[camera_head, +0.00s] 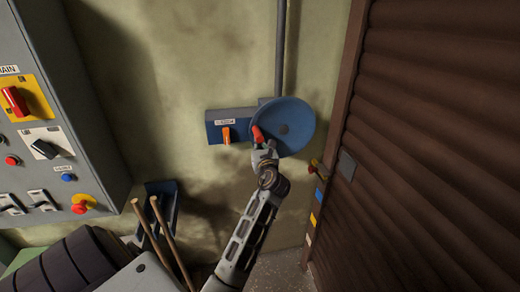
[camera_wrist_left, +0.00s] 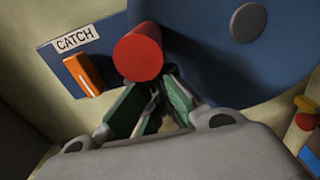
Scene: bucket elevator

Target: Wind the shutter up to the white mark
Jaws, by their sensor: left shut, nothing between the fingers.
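A blue handwheel (camera_head: 298,108) with a red knob (camera_head: 257,133) near its left rim is mounted on the wall. My left gripper (camera_head: 262,147) is shut and empty, its tips right by the knob. In the left wrist view the green fingers (camera_wrist_left: 163,82) come together just below and behind the red knob (camera_wrist_left: 138,54); I cannot tell whether they touch it. A blue box labelled CATCH carries an orange lever (camera_wrist_left: 85,75). The brown shutter (camera_head: 430,130) has a red-and-yellow pointer (camera_head: 317,168). My right gripper is out of view.
A grey control cabinet (camera_head: 75,100) with switches stands at the left. A vertical pipe (camera_head: 281,50) runs up from the wheel. The wall left of the catch box is clear.

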